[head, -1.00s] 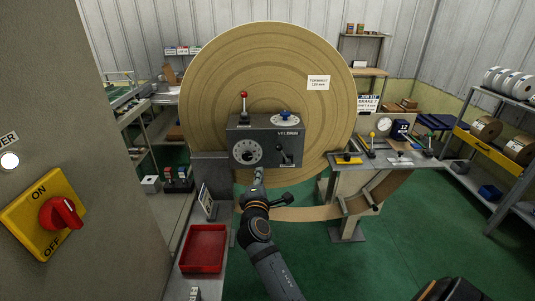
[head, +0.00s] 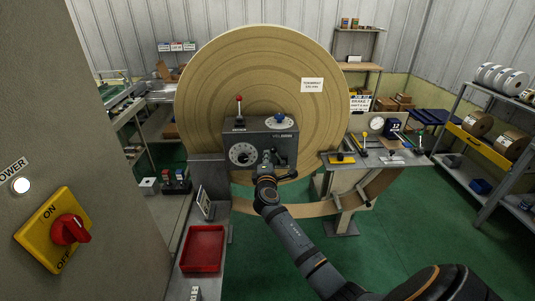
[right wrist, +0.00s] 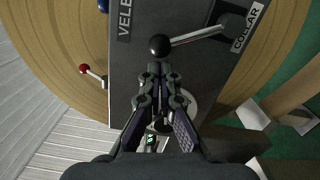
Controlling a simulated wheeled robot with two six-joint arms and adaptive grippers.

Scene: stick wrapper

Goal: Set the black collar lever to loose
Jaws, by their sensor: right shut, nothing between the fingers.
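The black collar lever (right wrist: 195,37) is on the grey control box (head: 292,133), beside a COLLAR label (right wrist: 250,28). In the right wrist view its round black knob (right wrist: 159,45) sits just beyond my fingertips. Its arm runs right and slightly up to a dark pivot. My right gripper (right wrist: 160,72) is shut and empty, with its tips close to the knob; I cannot tell whether they touch it. In the head view my right gripper (head: 268,163) is in front of the box's lower right face and partly covers the lever. My left gripper is not in view.
The box also carries a red-knobbed lever (head: 239,108), a blue knob (head: 280,118) and a white dial (head: 242,154). A large brown roll (head: 215,80) stands behind it. A red tray (head: 203,248) lies below left. A bench (head: 385,161) with tools is on the right.

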